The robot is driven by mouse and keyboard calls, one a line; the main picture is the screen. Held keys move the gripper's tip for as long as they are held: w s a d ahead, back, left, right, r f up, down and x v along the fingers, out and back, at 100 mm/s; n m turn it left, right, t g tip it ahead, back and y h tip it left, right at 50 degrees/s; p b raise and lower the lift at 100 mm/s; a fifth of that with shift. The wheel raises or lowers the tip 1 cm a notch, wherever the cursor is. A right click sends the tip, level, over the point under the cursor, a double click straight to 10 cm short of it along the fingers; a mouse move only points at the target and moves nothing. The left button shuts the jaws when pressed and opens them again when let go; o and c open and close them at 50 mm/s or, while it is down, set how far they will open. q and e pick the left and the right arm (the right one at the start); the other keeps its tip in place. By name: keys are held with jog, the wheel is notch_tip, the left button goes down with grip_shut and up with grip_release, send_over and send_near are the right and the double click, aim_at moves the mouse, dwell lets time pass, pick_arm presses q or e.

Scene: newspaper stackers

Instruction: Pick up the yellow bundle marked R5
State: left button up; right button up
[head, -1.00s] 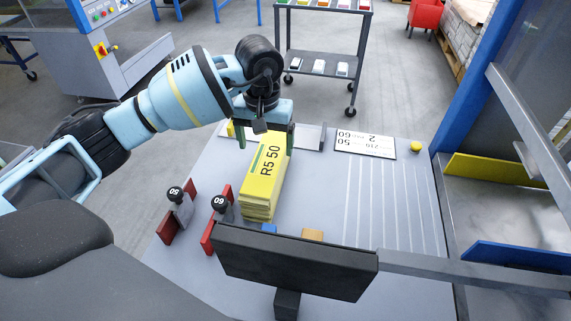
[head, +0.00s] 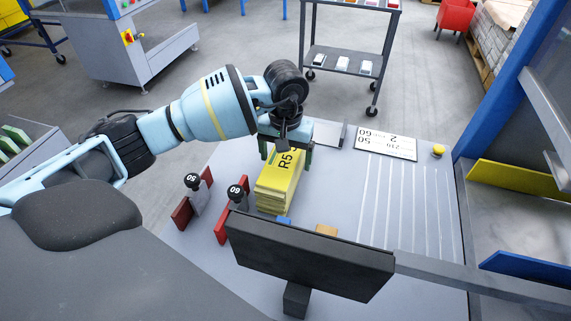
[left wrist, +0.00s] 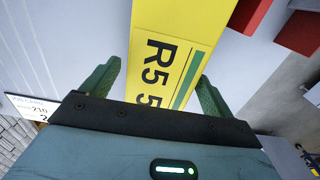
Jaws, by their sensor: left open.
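The yellow bundle marked R5 (head: 276,192) is a stack with a green stripe and black lettering, lying on the grey table (head: 345,205). My left gripper (head: 286,156) is over its far end, open, with one green finger on each side of the bundle. In the left wrist view the bundle (left wrist: 178,30) runs between the two open fingers (left wrist: 155,90), with a gap at the left finger; the right finger is close to its edge. The gripper and wrist hide the far end of the label. My right gripper is not in view.
Two red plates with black knobs marked 50 (head: 193,181) and 60 (head: 236,191) stand left of the bundle. A dark panel (head: 310,258) stands in front. A white sign (head: 385,142) and a yellow button (head: 438,150) are at the back. The lined right side is clear.

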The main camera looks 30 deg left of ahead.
pick_arm(q)
jog(key=shift+f, duration=1.5)
jog(key=c, duration=1.9)
jog(key=shift+r, duration=0.15)
grip_shut()
